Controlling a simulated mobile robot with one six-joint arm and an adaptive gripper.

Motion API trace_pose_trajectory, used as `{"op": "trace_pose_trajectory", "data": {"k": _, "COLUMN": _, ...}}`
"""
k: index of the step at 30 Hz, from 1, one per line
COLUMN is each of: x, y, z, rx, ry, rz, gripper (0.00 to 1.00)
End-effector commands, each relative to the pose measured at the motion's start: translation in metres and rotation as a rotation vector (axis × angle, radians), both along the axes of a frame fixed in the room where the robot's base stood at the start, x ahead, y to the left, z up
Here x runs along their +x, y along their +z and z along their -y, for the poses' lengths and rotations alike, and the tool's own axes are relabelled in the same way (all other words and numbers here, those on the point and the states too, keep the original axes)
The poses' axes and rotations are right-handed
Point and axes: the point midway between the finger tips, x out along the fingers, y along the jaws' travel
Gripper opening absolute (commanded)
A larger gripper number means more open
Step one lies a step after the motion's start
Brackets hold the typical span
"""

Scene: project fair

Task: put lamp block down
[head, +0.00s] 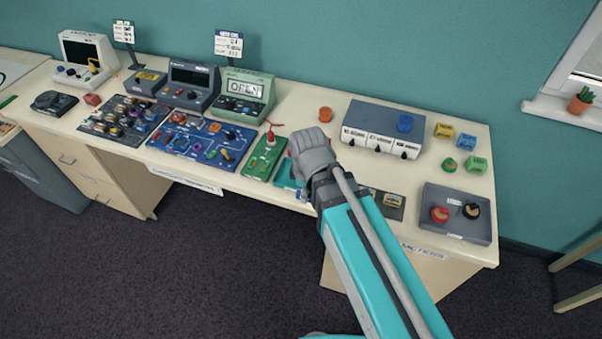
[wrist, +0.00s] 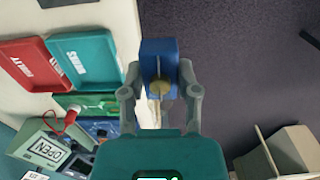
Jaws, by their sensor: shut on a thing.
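My gripper (wrist: 161,92) is shut on a blue block (wrist: 158,55) with a pale yellowish part, which appears to be the lamp block. In the wrist view the block shows against the table's front edge and the dark floor. A teal tray (wrist: 82,58) and a red tray (wrist: 34,64) lie beside it to the left, both with white lettering and no contents visible. The teal tray's edge (head: 281,178) shows there just left of my gripper.
The table (head: 300,106) holds a green board (head: 262,160), blue boards and a meter reading OPEN (head: 245,90) to the left. A grey box (head: 372,118) stands behind my gripper. A grey tray (head: 457,228) with red and black knobs is at right. Several small coloured blocks lie behind it.

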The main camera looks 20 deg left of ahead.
Motion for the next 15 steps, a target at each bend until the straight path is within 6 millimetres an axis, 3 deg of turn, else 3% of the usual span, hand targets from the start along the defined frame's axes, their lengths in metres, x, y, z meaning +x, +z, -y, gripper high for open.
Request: {"op": "trace_pose_trajectory", "data": {"k": 15, "x": 0.0019, "y": 0.0053, "z": 0.0010, "rx": 0.000, "ry": -0.010, "rz": 0.000, "gripper": 0.00}}
